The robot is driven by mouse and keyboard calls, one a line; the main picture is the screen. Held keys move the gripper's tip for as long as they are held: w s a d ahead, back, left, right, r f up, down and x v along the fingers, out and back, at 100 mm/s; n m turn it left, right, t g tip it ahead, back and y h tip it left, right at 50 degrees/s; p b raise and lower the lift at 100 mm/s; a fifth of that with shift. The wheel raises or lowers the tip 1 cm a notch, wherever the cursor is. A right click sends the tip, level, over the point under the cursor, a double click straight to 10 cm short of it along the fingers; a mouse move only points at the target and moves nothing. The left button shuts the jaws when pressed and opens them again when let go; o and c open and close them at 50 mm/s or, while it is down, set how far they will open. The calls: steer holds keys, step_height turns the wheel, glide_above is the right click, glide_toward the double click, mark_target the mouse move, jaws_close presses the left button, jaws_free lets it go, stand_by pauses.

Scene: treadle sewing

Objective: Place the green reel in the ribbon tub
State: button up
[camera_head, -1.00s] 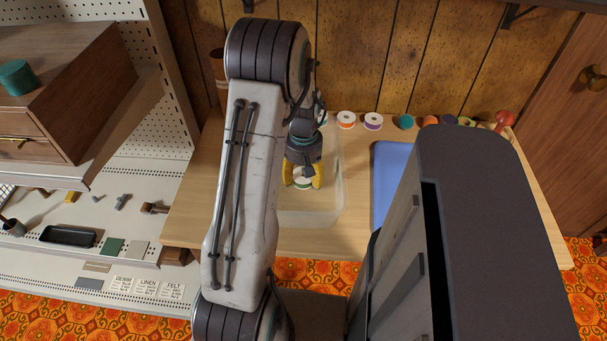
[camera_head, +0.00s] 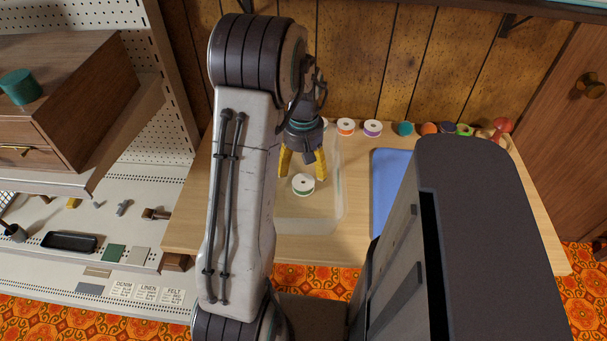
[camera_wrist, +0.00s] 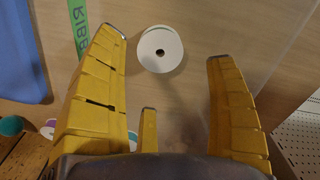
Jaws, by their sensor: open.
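The green reel (camera_head: 303,185) has white faces and a thin green band. It lies flat inside the clear ribbon tub (camera_head: 325,222), which stands on the table. In the wrist view the reel (camera_wrist: 160,49) shows its white face and dark centre hole, beyond the fingertips and apart from them. My gripper (camera_head: 303,164) is open and empty, with its yellow fingers above the reel. The fingers also show in the wrist view (camera_wrist: 165,70). The tub's green label strip (camera_wrist: 81,25) shows part of its lettering. My arm hides the tub's left part in the head view.
A blue mat (camera_head: 390,176) lies right of the tub. Along the back of the table stand an orange reel (camera_head: 346,126), a purple reel (camera_head: 372,128) and several small coloured items. A shelf unit with a wooden drawer box (camera_head: 70,95) is at left.

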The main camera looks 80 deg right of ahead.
mark_target(303, 182)
steer(key=shift+r, duration=2.8)
steer(key=shift+w, duration=0.1)
steer(key=w+a+r+n+t+h, duration=0.1)
steer(key=w+a+r+n, duration=0.25)
steer(key=w+a, duration=0.65)
steer(key=w+a+r+n, duration=0.2)
steer(key=w+a+r, duration=0.35)
steer(key=w, duration=0.75)
steer(key=s+a+n+t+y, duration=0.1)
steer(key=a+n, duration=0.5)
steer(key=a, duration=1.8)
steer(key=shift+s+a+f+t, duration=0.25)
steer(key=shift+s+f+t, duration=0.15)
steer(key=shift+s+t, duration=0.2)
steer(key=shift+p, duration=0.3)
